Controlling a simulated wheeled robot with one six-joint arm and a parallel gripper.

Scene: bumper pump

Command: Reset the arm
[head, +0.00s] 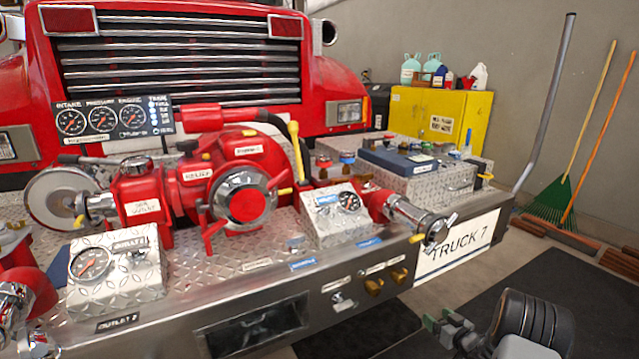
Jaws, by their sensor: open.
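My arm (530,325) shows at the bottom right, with a dark rounded joint and a grey link. My gripper (440,324) is at its left end, low in front of the truck's bumper. Its two stubby grey-green fingers stand apart, and I see nothing held between them. The gripper is clear of the bumper and below the "TRUCK 7" sign (457,246). The lower part of my arm is cut off by the picture's bottom edge.
A red pump (215,180) with gauges, valves and outlets sits on the diamond-plate bumper (210,265). A capped outlet (425,220) sticks out above my gripper. A yellow cabinet (440,120), a green rake (552,200) and bricks (560,236) stand behind. Dark floor lies open at right.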

